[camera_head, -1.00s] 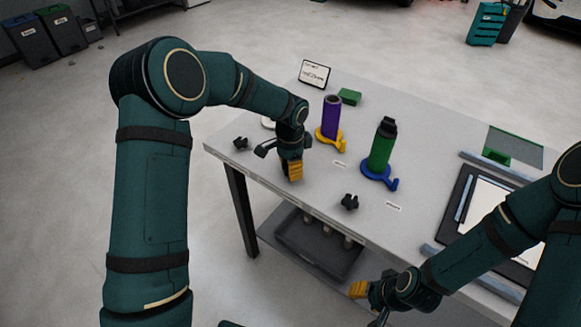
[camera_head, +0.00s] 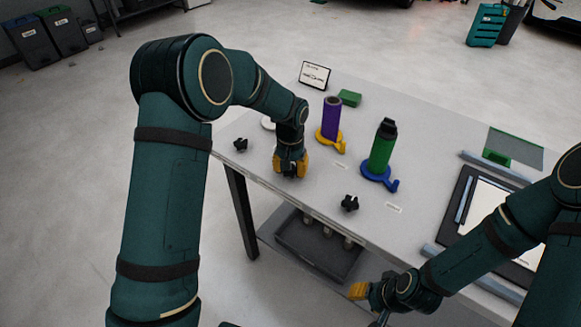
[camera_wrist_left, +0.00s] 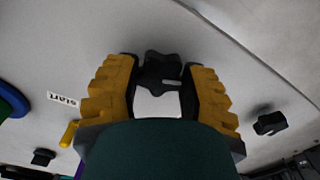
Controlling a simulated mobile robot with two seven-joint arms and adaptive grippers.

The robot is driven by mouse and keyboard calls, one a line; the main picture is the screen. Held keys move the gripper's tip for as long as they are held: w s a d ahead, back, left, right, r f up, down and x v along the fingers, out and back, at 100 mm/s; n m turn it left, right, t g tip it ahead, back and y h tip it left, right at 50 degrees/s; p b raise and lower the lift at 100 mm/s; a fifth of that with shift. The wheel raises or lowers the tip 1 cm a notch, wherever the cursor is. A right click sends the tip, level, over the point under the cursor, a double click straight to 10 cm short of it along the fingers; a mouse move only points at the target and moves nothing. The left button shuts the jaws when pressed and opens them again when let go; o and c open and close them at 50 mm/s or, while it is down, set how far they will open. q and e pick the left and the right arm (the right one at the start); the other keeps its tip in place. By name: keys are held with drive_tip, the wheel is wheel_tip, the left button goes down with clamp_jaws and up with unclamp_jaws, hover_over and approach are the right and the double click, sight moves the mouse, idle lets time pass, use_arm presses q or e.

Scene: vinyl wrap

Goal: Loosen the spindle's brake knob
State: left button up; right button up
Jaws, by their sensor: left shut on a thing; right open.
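My left gripper (camera_head: 291,165) points down at the table near its left front edge. In the left wrist view its yellow fingers (camera_wrist_left: 160,90) are shut on a black lobed knob (camera_wrist_left: 160,72); the head view hides this knob. A purple roll (camera_head: 332,118) stands upright on a yellow base (camera_head: 329,143), just right of the gripper. A green roll (camera_head: 381,155) with a black top stands upright on a blue base (camera_head: 377,176), further right. My right gripper (camera_head: 358,290) is open and empty, low in front of the table.
Loose-looking black knobs lie at the table's left (camera_head: 240,145) and front (camera_head: 349,203). A small sign (camera_head: 314,75) and green block (camera_head: 350,97) stand at the back. A dark-framed white sheet (camera_head: 490,215) lies at the right. A grey bin (camera_head: 315,250) sits below.

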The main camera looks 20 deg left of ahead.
use_arm(q)
drive_tip(key=shift+s+f+n, duration=0.1)
drive_tip(key=shift+s+n, duration=0.05)
drive_tip(key=shift+n, duration=0.85)
drive_tip(key=o, duration=1.2)
drive_tip(key=shift+o, duration=0.2)
wheel_tip(320, 180, up, 12)
